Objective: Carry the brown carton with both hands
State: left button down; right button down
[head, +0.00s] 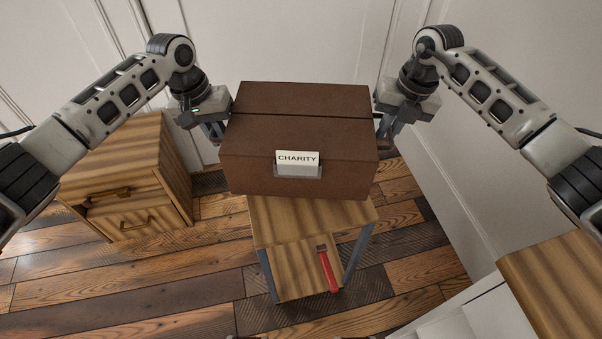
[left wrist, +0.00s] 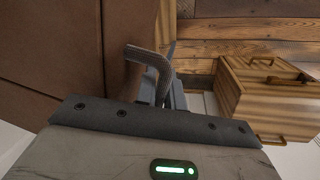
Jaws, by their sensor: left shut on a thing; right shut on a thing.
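The brown carton (head: 298,140) with a white CHARITY label (head: 297,158) is held between my two grippers, upright and closed on top. It overlaps a small wooden stand (head: 258,213) in the head view, and I cannot tell for sure how far above it the carton is. My left gripper (head: 221,132) is shut at the carton's left side. In the left wrist view the gripper (left wrist: 150,75) is against the carton's brown wall (left wrist: 60,45). My right gripper (head: 382,133) is shut at the carton's right side; its fingertips are partly hidden.
A wooden drawer cabinet (head: 125,165) stands at the left and also shows in the left wrist view (left wrist: 265,100). A wood-topped white unit (head: 560,265) is at the lower right. White walls close off the back and right.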

pick_arm(q)
jog(key=shift+a+f, duration=0.1)
jog(key=shift+f, duration=0.05)
pick_arm(e)
jog(key=shift+d+f, duration=0.15)
